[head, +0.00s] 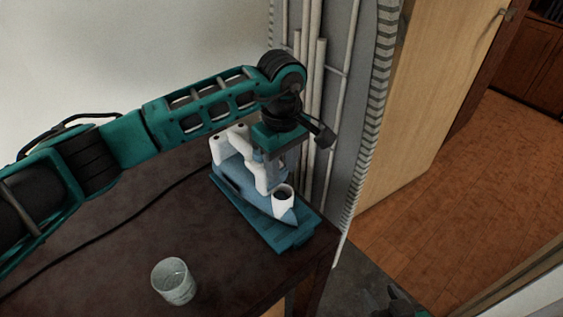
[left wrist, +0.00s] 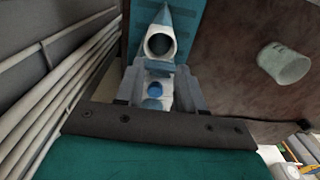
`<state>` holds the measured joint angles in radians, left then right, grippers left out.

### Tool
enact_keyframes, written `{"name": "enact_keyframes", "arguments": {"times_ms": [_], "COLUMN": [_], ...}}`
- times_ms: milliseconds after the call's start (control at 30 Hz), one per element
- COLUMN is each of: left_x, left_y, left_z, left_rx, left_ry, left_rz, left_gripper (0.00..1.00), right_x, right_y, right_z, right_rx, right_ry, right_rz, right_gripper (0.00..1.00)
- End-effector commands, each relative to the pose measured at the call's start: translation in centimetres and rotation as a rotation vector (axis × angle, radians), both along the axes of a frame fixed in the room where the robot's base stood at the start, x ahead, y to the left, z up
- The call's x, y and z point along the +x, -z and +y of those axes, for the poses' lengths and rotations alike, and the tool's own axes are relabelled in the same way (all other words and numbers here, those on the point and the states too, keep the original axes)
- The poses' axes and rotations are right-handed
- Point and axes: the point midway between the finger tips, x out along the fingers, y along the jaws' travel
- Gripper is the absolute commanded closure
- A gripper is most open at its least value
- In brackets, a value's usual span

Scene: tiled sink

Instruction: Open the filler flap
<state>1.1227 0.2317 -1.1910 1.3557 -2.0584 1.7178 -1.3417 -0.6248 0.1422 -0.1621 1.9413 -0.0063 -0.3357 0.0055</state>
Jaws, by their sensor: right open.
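A blue and white iron (head: 235,178) stands on a teal base (head: 290,236) at the table's right end. A white collar with a dark round opening (head: 283,197) is at its front; this opening (left wrist: 160,45) also shows in the left wrist view, with a blue button (left wrist: 155,89) closer to the gripper. I cannot make out the flap's edge. My left gripper (head: 272,178) points down over the iron. Its fingers (left wrist: 155,88) are apart, either side of the white upper part; contact is unclear. My right gripper (head: 400,300) is partly visible at the bottom right, away from the iron, open.
A clear glass (head: 173,281) stands on the dark table (head: 110,255) left of the base. A dark cable (head: 120,222) runs across the table. Pale vertical pipes (head: 318,110) and the wall are close behind the iron. A wooden door (head: 425,90) stands to the right.

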Motion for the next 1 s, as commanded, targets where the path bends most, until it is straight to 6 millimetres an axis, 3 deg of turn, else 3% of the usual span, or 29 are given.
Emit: {"name": "enact_keyframes", "arguments": {"times_ms": [400, 733, 1000], "left_x": [0.0, 0.7, 0.7], "left_y": [0.0, 0.1, -0.2], "left_z": [0.0, 0.7, 0.8], "left_rx": [0.0, -0.069, -0.09], "left_ry": [0.0, -0.002, -0.001], "left_rz": [0.0, 0.069, 0.087], "left_gripper": [1.0, 1.0, 1.0], "right_x": [0.0, -0.1, 0.4], "right_y": [0.0, 1.3, 0.3], "right_z": [0.0, 0.3, 0.9], "right_rx": [0.0, 0.004, 0.016], "right_ry": [0.0, -0.003, -0.012], "right_rz": [0.001, 0.015, -0.005], "right_gripper": [0.49, 0.49, 0.49]}}
